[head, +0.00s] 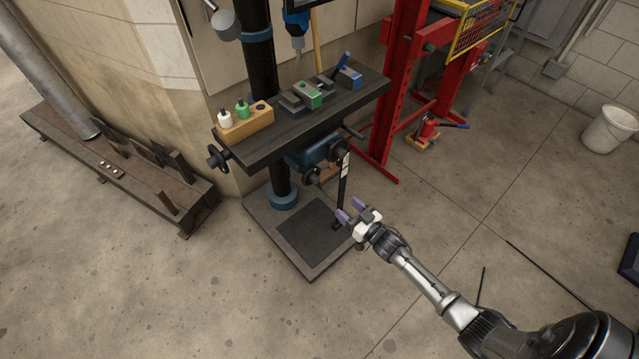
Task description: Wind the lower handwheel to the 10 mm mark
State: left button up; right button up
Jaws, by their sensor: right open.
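The drill press table (310,120) is a long dark slab on a black column. Below its front edge is a blue knee housing (315,152) with a dark handwheel (338,149) at its right. A smaller dark wheel or knob (311,176) sits lower, under the housing. Another handwheel (217,157) is on the table's left end. A white scale strip (345,165) is on a dark upright; its marks are too small to read. My right gripper (349,209), with purple fingertips, is open and empty, below and apart from these wheels. My left gripper is not in view.
A wooden block with bottles (246,122) and vises (307,94) stand on the table. The base plate (262,222) lies below. A red press frame (397,80) and red jack (427,130) stand behind right. Floor to the right is mostly clear.

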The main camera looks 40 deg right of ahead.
aim_at(317, 181)
jog(key=shift+m, duration=0.5)
jog(key=w+b, duration=0.1)
jog(key=w, duration=0.3)
jog(key=w+b, duration=0.2)
jog(key=w, duration=0.2)
jog(key=w+b, duration=0.1)
jog(key=w, duration=0.3)
jog(key=shift+w+a+f+b, duration=0.1)
jog(key=shift+w+a+b, duration=0.15)
jog(key=shift+b, duration=0.1)
jog(key=shift+w, duration=0.65)
jog(key=c, duration=0.9)
